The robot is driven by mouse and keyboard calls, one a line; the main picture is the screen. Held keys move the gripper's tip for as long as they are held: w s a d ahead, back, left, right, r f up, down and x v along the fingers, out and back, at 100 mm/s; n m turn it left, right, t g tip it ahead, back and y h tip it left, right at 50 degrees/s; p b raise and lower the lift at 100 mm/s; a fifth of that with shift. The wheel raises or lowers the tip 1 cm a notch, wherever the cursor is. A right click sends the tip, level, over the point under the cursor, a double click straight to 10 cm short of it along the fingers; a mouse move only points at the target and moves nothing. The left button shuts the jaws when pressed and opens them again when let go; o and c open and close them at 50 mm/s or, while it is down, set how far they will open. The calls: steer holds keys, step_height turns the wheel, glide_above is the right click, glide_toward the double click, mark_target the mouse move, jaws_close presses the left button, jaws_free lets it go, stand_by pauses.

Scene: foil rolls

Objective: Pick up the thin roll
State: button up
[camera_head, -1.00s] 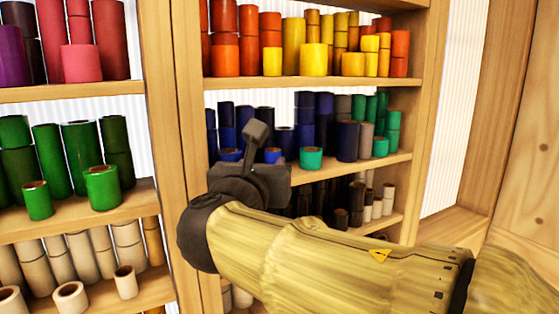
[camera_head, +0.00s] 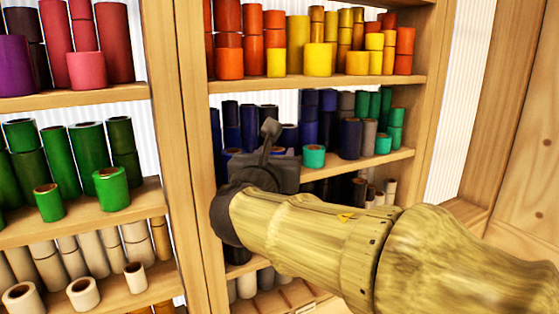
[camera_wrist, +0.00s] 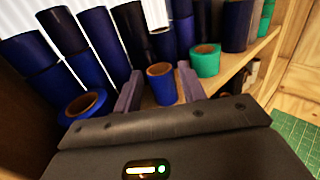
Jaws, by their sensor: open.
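A small, slim blue roll (camera_wrist: 163,87) with a brown core stands upright near the shelf's front edge in the wrist view. My gripper (camera_wrist: 160,70) is open, with one finger on each side of this roll. The roll is not clamped; I cannot tell whether either finger touches it. In the head view my gripper (camera_head: 268,150) reaches into the blue and teal shelf and hides this roll.
A wider blue roll (camera_wrist: 83,104) lies left of the fingers, and a teal roll (camera_wrist: 205,61) stands close to the right finger. Tall dark blue rolls (camera_wrist: 101,40) stand behind. A wooden upright (camera_head: 178,120) is left of my arm, and another shelf (camera_head: 320,83) is above.

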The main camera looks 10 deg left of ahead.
steer(key=c, duration=0.7)
steer(key=shift+r, duration=0.1)
